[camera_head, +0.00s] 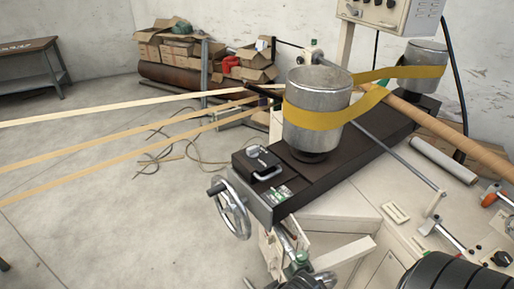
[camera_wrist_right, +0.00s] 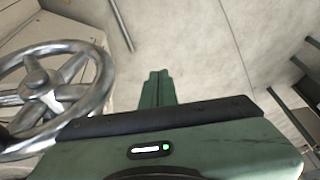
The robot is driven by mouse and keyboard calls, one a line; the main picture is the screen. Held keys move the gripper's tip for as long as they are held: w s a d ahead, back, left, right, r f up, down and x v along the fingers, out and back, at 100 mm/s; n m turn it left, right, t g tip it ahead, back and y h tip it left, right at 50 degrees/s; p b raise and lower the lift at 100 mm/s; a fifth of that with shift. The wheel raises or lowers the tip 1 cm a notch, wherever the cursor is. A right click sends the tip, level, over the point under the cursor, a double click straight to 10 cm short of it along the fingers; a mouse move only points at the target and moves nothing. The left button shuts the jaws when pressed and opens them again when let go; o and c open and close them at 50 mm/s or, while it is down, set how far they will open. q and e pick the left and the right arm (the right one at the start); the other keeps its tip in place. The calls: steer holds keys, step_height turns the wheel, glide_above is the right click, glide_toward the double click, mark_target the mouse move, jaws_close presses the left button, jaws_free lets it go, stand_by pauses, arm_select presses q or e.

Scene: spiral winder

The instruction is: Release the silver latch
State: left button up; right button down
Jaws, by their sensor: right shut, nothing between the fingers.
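A silver latch (camera_head: 268,175) with a bent bar handle sits on a small black block on the near end of the dark machine beam (camera_head: 335,160). The latch does not show in the right wrist view. In that view my right gripper (camera_wrist_right: 158,78) is green, with its fingers together and nothing between them. The fingers point over pale floor, to the right of a silver handwheel (camera_wrist_right: 55,90). My left gripper is in neither view.
The handwheel also shows in the head view (camera_head: 232,208), below the latch. A metal drum (camera_head: 316,110) with a yellow belt (camera_head: 330,119) stands on the beam behind the latch. Pale strips (camera_head: 120,108) run in from the left. The floor at left is mostly clear.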

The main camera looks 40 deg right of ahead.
mark_target(252, 151)
steer(key=w+d+r+m+t+p, duration=0.1)
steer(key=w+d+r+m+t, duration=0.4)
steer(key=w+d+r+m, duration=0.3)
steer(key=w+d+r+m+t, duration=0.5)
steer(key=w+d+r+m, duration=0.4)
steer(key=r, duration=0.8)
steer(key=w+d, duration=0.2)
steer(key=shift+d+r+p, duration=0.3)
steer(key=shift+d+p, duration=0.05)
steer(key=shift+p, duration=0.05)
steer(key=shift+w, duration=0.1)
steer(key=p+x, duration=0.1)
steer(key=x, duration=0.3)
steer(key=p+x, duration=0.1)
steer(key=x, duration=0.4)
steer(key=r+p+x, duration=0.1)
steer(key=x, duration=0.3)
steer(key=shift+w, duration=0.45)
steer(key=shift+w, duration=0.1)
